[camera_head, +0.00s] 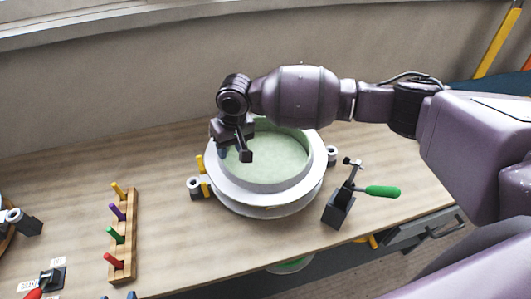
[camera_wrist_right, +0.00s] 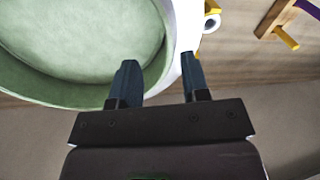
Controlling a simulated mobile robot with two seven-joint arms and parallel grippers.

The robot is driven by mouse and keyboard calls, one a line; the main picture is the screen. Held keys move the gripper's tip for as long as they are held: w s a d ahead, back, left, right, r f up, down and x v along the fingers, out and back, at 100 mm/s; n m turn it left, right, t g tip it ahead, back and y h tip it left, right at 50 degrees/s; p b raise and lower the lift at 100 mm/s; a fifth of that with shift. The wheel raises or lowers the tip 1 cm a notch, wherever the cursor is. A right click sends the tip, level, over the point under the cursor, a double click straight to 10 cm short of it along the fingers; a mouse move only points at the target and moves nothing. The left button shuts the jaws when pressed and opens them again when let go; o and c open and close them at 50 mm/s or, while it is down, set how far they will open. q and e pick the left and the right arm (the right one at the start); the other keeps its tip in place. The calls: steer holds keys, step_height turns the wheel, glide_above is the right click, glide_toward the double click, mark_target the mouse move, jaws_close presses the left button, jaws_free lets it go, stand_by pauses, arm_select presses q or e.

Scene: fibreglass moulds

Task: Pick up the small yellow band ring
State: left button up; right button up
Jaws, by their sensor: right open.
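A small yellow piece (camera_head: 204,176) stands at the left side of the round white mould (camera_head: 225,189), and part of it shows at the top of the wrist view (camera_wrist_right: 211,7). I cannot tell whether it is the yellow band ring; no other clear ring shows. My right gripper (camera_head: 234,153) is open and empty above the mould's back left rim, to the right of the yellow piece. In the wrist view its two fingers (camera_wrist_right: 160,70) appear on either side of the white rim; I cannot tell how high they are. My left gripper is out of view.
A wooden rack (camera_head: 130,237) with yellow, purple, green and red pegs stands at the left. A green-handled clamp (camera_head: 340,207) stands right of the mould. Bare table (camera_head: 165,165) lies between rack and mould. A wall (camera_head: 110,90) rises behind.

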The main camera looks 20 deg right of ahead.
mark_target(227, 163)
steer(key=shift+s+a+f+p, duration=0.15)
steer(key=shift+a+f, duration=0.25)
steer(key=shift+f, duration=1)
steer(key=shift+w+a+f+p, duration=0.15)
steer(key=shift+a+f, duration=0.2)
steer(key=shift+f, duration=1)
steer(key=shift+s, duration=0.1)
steer(key=shift+c, duration=0.3)
jaws_close()
